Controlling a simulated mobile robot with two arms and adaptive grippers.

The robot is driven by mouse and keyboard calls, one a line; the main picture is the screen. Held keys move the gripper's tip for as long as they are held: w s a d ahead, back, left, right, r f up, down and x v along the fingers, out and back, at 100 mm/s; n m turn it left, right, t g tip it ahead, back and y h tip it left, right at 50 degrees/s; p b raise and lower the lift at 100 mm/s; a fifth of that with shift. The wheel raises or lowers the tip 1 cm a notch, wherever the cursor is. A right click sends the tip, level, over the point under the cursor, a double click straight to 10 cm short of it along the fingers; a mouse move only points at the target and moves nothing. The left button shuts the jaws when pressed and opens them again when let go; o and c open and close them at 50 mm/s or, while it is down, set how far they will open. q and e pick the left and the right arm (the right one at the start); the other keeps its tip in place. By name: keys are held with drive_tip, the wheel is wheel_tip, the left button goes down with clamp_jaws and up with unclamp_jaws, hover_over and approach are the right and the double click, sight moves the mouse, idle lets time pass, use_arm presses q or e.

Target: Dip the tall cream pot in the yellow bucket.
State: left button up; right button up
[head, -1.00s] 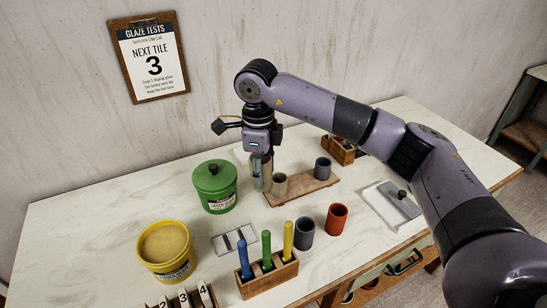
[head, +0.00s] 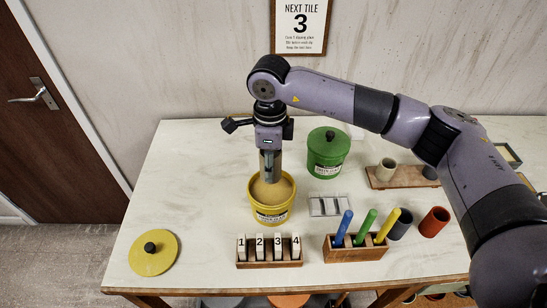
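My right gripper (head: 270,168) points down over the yellow bucket (head: 270,216), at the end of the arm coming in from the right. It is shut on the tall cream pot (head: 278,160), which is upright and partly hidden by the fingers. The pot's lower end overlaps the bucket's open mouth, near the tan glaze (head: 272,195) inside. I cannot tell whether it touches the glaze. My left gripper is not in view.
A lidded green bucket (head: 328,152) stands behind right. A wooden board (head: 408,181) holds a shorter cream pot (head: 386,168) and a grey one. A numbered tile rack (head: 268,264), a tool block (head: 355,254) and a yellow lid (head: 152,255) lie in front.

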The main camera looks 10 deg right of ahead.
drive_tip(key=shift+f, duration=0.45)
wheel_tip(320, 180, down, 2)
drive_tip(key=shift+f+b, duration=0.1)
drive_tip(key=shift+b, duration=0.6)
drive_tip(key=shift+f+b, duration=0.5)
wheel_tip(320, 180, down, 5)
drive_tip(key=b, duration=0.5)
drive_tip(key=shift+f+b, duration=0.5)
drive_tip(key=shift+b, duration=0.65)
drive_tip(key=shift+r, duration=0.1)
idle(1.5)
drive_tip(key=shift+r+p, duration=1.75)
drive_tip(key=shift+r, duration=2.1)
